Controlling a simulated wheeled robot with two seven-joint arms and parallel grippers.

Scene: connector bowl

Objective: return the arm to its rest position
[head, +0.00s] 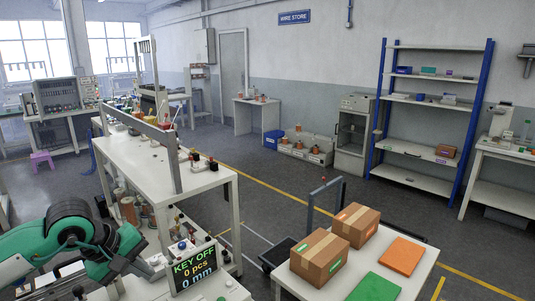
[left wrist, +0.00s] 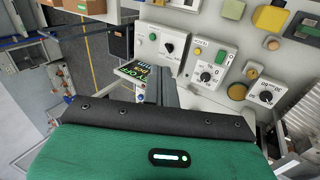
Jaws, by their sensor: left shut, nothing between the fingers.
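My left arm (head: 65,235), green with black joints, comes in at the lower left of the head view. It is bent beside the white bench with the display. My left gripper (left wrist: 163,84) shows in the left wrist view as grey fingers shut together with nothing between them. The fingers point toward a pale panel (left wrist: 185,75) with dials and green buttons. The fingertips appear close to the small display (left wrist: 133,72), but I cannot tell whether they touch. In the head view the display (head: 194,267) reads KEY OFF, 0 pcs, 0 mm. My right gripper is not in view.
A long white bench (head: 215,180) with equipment runs back from my left arm. A white table (head: 425,262) at the lower right holds two cardboard boxes (head: 320,258), an orange mat and a green mat. A blue-framed shelf (head: 412,183) stands behind.

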